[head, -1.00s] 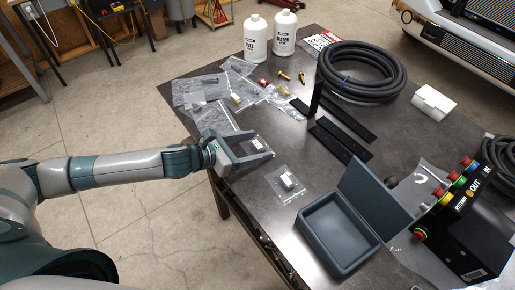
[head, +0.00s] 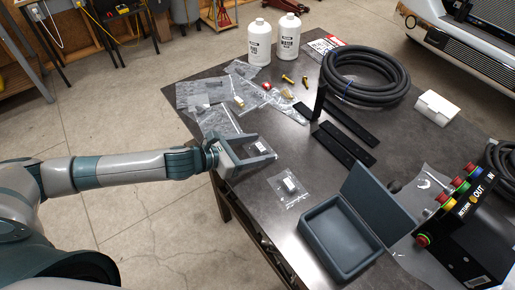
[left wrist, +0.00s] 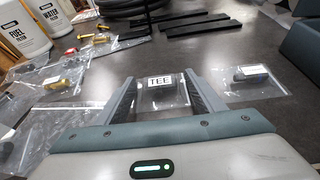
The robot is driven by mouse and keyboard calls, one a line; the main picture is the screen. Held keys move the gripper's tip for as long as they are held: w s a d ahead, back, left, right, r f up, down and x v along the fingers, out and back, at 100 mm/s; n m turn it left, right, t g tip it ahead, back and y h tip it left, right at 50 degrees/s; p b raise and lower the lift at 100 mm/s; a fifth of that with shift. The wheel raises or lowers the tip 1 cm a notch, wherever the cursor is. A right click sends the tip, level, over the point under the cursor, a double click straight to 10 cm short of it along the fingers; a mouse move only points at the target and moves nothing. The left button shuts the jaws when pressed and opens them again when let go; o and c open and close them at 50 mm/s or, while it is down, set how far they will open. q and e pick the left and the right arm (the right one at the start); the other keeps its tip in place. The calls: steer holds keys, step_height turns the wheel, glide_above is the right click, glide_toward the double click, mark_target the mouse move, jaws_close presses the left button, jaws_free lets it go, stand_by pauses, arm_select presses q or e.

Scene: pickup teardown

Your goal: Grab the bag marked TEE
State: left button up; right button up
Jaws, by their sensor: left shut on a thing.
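The clear bag marked TEE (left wrist: 162,101) shows in the left wrist view, with its white label facing up. It lies between the two fingers of my left gripper (left wrist: 160,84), which are shut on it. I cannot tell whether the bag is clear of the tabletop. My right gripper is not in view.
Another clear bag (head: 289,188) lies just right of the gripper. An open grey box (head: 340,238) stands nearer the front. Several bags and brass fittings lie behind, with two white bottles (head: 259,42), black bars (head: 342,145) and a coiled hose (head: 365,75).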

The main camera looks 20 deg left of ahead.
mark_target(257, 148)
arm_select(q)
steer(key=shift+r, duration=0.5)
step_height(257, 148, up, 3)
steer(key=shift+b, duration=0.6)
steer(key=w+d+r+b, duration=0.2)
steer(key=w+d+r, duration=0.3)
steer(key=d, duration=0.5)
steer(key=shift+w+d+r+b, duration=0.15)
steer(key=shift+w+r+b, duration=0.2)
steer(key=shift+r, duration=0.5)
